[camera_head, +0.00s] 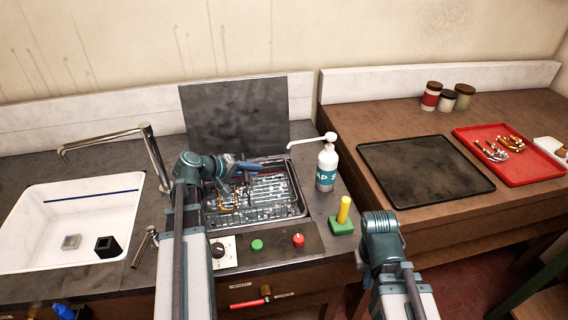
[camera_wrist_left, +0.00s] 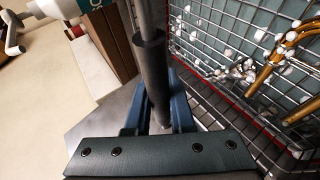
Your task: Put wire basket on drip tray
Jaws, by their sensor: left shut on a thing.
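The wire basket (camera_head: 270,188) sits in the metal tank of the counter, with suds and brass pieces in it. In the left wrist view the basket's wire mesh (camera_wrist_left: 215,50) fills the right side, with a brass tube inside. My left gripper (camera_head: 246,168) is over the basket's back left part. In its wrist view the blue fingers (camera_wrist_left: 160,105) are shut around the basket's dark padded handle (camera_wrist_left: 152,70). The drip tray (camera_head: 425,170), flat and black, lies empty on the brown bench to the right. My right arm shows at lower right, but its fingers are not visible.
A soap bottle (camera_head: 327,167) and a green block with a yellow peg (camera_head: 342,217) stand right of the tank. The raised lid (camera_head: 235,115) is behind it. A red tray (camera_head: 515,150) with brass parts lies beyond the drip tray. A sink (camera_head: 75,220) is at left.

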